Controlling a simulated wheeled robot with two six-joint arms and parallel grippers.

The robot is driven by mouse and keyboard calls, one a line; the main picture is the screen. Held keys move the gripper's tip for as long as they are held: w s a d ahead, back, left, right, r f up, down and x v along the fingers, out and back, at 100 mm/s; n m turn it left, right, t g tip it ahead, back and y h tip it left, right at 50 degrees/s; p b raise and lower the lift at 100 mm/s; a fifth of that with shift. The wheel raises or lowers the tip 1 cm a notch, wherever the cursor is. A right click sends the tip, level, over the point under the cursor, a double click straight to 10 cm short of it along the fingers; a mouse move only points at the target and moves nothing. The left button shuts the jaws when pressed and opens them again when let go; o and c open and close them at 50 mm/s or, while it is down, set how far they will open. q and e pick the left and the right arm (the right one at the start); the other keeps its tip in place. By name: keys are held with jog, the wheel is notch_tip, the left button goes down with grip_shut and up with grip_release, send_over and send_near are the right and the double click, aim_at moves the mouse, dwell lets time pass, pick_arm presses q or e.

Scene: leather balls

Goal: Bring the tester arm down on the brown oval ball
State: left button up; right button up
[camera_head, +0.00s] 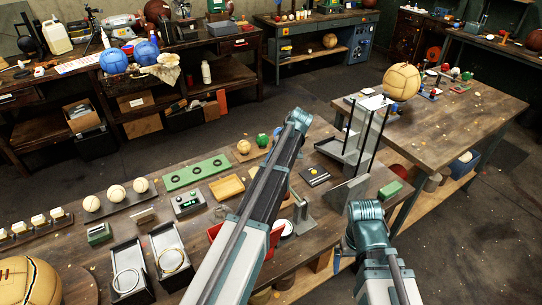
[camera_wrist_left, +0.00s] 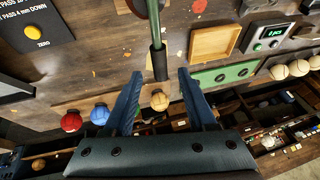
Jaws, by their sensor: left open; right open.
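In the left wrist view, a green rod with a black grip (camera_wrist_left: 159,62), which looks like the tester arm, runs down from the top edge. My left gripper (camera_wrist_left: 157,74) is open, its two blue fingers on either side of the grip end, with gaps visible. In the head view my left arm hides this spot. My right gripper (camera_head: 346,250) is open near the table's front edge, its fingers hard to make out.
A panel with a yellow button (camera_head: 314,173) lies right of my left arm. A wooden tray (camera_head: 227,187), a green holed strip (camera_head: 196,172) and a display box (camera_head: 187,202) lie left. Small balls (camera_head: 243,146) line the far edge. A tall stand (camera_head: 365,130) rises at right.

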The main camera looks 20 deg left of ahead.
pick_arm(q)
jog(key=p+v, duration=0.4)
jog(key=v, duration=0.1)
jog(key=shift+d+r, duration=0.2)
jog(key=shift+r, duration=0.05)
jog(key=shift+r, duration=0.1)
jog(key=shift+c, duration=1.1)
jog(key=a+r+h+p, duration=0.1)
jog(key=p, duration=0.1)
jog(key=s+a+r+h+p, duration=0.1)
jog(key=p, duration=0.1)
jog(key=s+a+r+p, duration=0.1)
jog(key=r+p, duration=0.1)
jog(key=shift+a+r+h, duration=0.1)
jog(key=shift+h, duration=0.3)
grip_shut()
jog(key=a+r+h+p, duration=0.1)
jog(key=s+a+r+t+h+p, duration=0.1)
jog(key=r+p, duration=0.1)
jog(key=shift+r+h, duration=0.25)
jog(key=shift+h, duration=0.15)
